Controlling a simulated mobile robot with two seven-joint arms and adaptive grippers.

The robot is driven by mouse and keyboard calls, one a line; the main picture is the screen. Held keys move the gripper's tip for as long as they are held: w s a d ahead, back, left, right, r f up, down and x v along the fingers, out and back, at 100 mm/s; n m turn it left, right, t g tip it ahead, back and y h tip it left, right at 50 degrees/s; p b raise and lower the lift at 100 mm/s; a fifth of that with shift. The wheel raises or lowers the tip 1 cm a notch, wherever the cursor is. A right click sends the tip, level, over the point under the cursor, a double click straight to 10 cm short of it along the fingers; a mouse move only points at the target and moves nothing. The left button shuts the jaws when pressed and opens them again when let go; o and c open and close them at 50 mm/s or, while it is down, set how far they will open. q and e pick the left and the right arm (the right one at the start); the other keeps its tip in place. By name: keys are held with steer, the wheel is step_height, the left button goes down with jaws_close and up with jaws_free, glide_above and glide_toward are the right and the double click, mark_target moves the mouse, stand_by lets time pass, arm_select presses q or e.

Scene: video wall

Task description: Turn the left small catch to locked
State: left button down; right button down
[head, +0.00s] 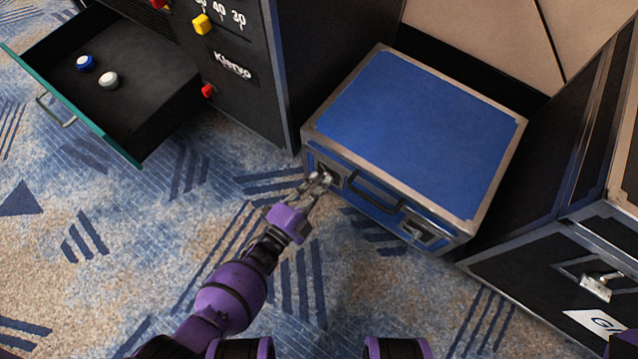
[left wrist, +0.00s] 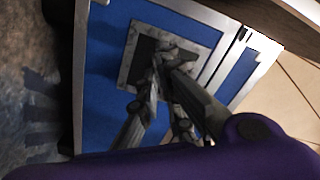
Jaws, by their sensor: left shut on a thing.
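A blue case (head: 420,120) with metal edges stands on the carpet, its lid shut. Its left small catch (head: 326,172) is on the front face, left of the handle; the gripper partly covers it. In the left wrist view the catch's metal plate (left wrist: 128,72) shows around a dark recess. My left gripper (head: 322,180) is at this catch, its fingers shut on the catch's turning part, which the fingers mostly hide. I cannot tell how far the part is turned. The right catch (head: 420,230) is clear of the grippers. My right gripper is not in view.
A black cabinet (head: 236,95) with an open drawer (head: 150,110) stands at the left; the drawer holds a blue and a white round piece. Another black case (head: 560,285) stands close at the right. Carpet (head: 360,290) in front is free.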

arm_select(q)
steer(key=m, duration=0.4)
steer(key=d+m, duration=0.1)
steer(key=m, duration=0.1)
steer(key=shift+r, duration=0.35)
steer(key=shift+m, duration=0.4)
steer(key=c, duration=1.9)
jaws_free()
steer(key=shift+d, duration=0.1)
steer(key=shift+c, duration=0.2)
steer(key=shift+a+f, duration=0.2)
steer(key=shift+a, duration=0.05)
steer(key=v, duration=1.2)
